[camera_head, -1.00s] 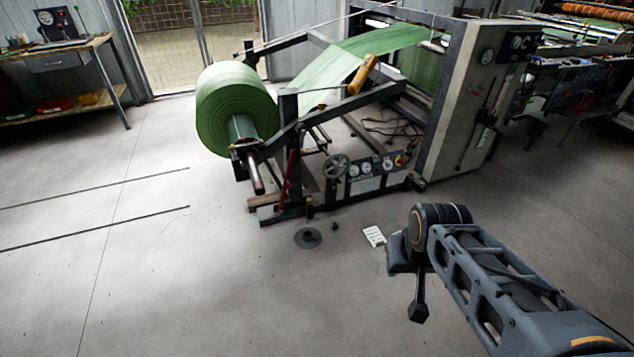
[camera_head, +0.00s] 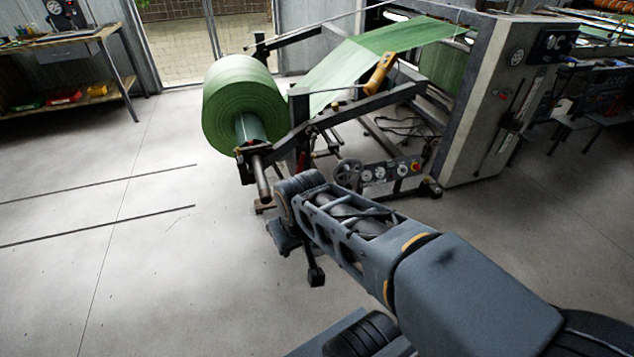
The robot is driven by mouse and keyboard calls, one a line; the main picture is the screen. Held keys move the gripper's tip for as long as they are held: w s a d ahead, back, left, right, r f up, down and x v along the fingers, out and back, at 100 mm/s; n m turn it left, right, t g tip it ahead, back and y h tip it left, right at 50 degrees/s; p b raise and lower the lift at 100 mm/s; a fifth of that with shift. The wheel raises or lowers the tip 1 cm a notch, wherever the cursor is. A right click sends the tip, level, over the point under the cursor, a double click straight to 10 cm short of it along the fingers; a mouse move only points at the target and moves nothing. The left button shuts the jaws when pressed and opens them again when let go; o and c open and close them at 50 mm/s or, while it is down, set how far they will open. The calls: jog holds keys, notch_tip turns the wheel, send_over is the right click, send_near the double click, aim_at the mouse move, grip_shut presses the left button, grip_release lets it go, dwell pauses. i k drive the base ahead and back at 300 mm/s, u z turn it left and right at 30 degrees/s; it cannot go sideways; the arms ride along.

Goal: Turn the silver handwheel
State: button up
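The silver handwheel (camera_head: 348,172) is a small spoked wheel at the front of the machine's low frame, left of a control panel (camera_head: 390,172) with gauges and a red knob. Its lower part is partly covered by my arm. My gripper (camera_head: 316,276) hangs at the end of my arm, low over the floor, left of and below the wheel in the picture. It appears apart from the wheel, and nothing shows in it. Its fingers are too small and dark to tell whether they are open.
A large green roll (camera_head: 243,105) stands on the unwinder behind my gripper, with its shaft end (camera_head: 262,180) sticking out towards me. The tall machine housing (camera_head: 490,115) rises at the right. A workbench (camera_head: 75,65) stands at the far left. The floor at the left is largely clear.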

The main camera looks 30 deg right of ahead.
aim_at(347, 169)
jog(key=i, duration=0.75)
jog(key=z, duration=0.9)
jog(key=i, duration=0.6)
jog(key=z, duration=0.75)
